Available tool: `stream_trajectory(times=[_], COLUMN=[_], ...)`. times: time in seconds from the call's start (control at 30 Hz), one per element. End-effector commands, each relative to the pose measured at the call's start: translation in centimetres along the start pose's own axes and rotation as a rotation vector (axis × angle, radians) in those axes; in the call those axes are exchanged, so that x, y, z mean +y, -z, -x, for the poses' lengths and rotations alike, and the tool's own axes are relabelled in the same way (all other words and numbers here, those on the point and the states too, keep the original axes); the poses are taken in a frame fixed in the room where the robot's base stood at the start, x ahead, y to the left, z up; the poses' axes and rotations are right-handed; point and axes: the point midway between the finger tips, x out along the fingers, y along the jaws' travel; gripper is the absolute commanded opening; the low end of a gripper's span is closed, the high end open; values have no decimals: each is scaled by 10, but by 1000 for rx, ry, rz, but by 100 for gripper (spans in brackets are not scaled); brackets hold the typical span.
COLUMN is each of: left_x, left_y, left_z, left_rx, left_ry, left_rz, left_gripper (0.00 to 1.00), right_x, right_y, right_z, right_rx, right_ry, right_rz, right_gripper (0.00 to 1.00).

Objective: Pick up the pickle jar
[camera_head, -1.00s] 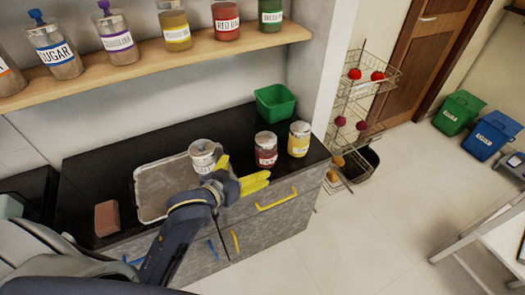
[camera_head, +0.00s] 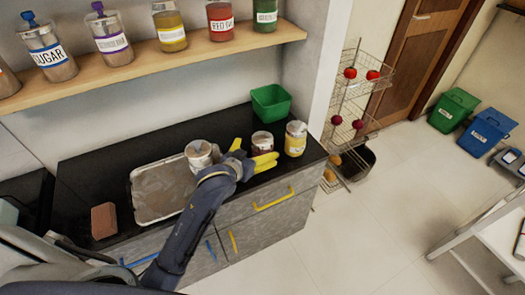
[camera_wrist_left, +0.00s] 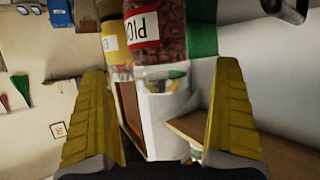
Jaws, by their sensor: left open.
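The pickle jar (camera_head: 263,138), with dark red contents and a pale lid, stands on the black counter (camera_head: 110,172). In the left wrist view the jar (camera_wrist_left: 158,45) shows a white label with a red band, partly cut off at the top edge. My left gripper (camera_head: 252,153) is open with yellow fingers, close in front of the jar in the head view. In the wrist view the jar is ahead, roughly between the two fingers, and I see no contact. The gripper partly hides the jar's lower part in the head view.
A yellow-labelled jar (camera_head: 295,139) stands just right of the pickle jar. A green bin (camera_head: 272,102) is behind. A wooden shelf (camera_head: 130,65) with several jars hangs above.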

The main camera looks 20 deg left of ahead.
Motion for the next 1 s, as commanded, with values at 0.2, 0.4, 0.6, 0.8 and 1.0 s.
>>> stream_trajectory(times=[0.2,0.4,0.6,0.8,1.0], left_x=[0,0,0,0,0], left_y=[0,1,1,1,1], left_z=[-12,-38,-52,-54,-54], left_rx=[0,-1,0,0,0], left_ry=[-1,-2,-1,-1,-1], left_rz=[0,1,1,1,1], left_gripper=[98,98,98,98,85], right_x=[0,0,0,0,0], right_y=[1,1,2,2,2], right_z=[0,0,0,0,0], right_rx=[1,1,2,2,2], right_ry=[0,0,0,0,0], right_rz=[0,0,0,1,1], right_gripper=[100,100,100,100,100])
